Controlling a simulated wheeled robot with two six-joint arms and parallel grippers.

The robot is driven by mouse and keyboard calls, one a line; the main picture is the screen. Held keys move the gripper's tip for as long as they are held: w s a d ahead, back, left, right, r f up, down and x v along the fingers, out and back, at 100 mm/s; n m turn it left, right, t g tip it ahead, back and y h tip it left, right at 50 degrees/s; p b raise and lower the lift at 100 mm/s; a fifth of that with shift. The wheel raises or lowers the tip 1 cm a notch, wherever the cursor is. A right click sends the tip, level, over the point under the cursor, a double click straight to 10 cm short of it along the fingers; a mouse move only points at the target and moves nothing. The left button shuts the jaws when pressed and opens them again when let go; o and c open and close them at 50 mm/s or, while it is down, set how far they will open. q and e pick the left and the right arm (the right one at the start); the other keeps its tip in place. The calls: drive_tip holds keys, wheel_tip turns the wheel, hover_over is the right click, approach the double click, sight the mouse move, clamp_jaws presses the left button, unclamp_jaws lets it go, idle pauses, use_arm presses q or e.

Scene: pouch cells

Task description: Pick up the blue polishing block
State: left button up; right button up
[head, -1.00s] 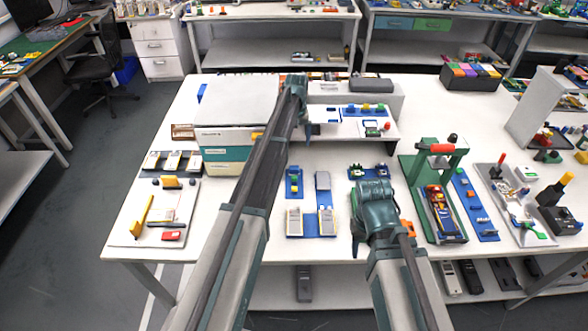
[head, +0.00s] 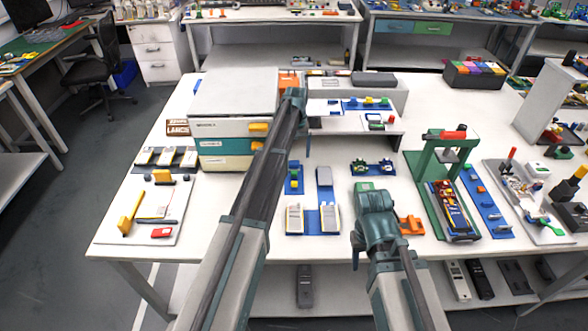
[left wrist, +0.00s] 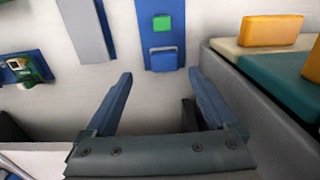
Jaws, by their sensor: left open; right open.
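A small blue block (left wrist: 163,59), which looks like the polishing block, sits on a narrow blue plate (left wrist: 150,35) beside a green square piece (left wrist: 162,23) in the left wrist view. In the head view this plate (head: 292,190) lies on the white table, right of the drawer cabinet. My left gripper (left wrist: 160,76) is open and empty, its fingertips apart on either side of the block's line and short of it. In the head view my left gripper (head: 300,125) hangs beyond the plate. My right gripper (head: 362,250) is in front of a green piece; its fingers are partly hidden.
The drawer cabinet (head: 222,128) with yellow handles stands close beside the left gripper. A raised white shelf (head: 345,122) is behind. Grey devices (head: 294,218) stand in front of the plate. A green press (head: 422,190) and an orange holder (head: 411,225) are right.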

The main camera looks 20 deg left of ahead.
sight(294, 162)
use_arm(q)
drive_tip(key=shift+s+a+f+b, duration=0.15)
drive_tip(key=shift+f+b, duration=1.15)
drive_tip(key=shift+f, duration=0.05)
drive_tip(key=shift+s+a+f+b, duration=0.15)
drive_tip(key=shift+f+b, duration=1.15)
drive_tip(key=shift+f, duration=0.05)
drive_tip(key=shift+r, duration=0.1)
clamp_jaws()
drive_tip(key=shift+r, duration=0.15)
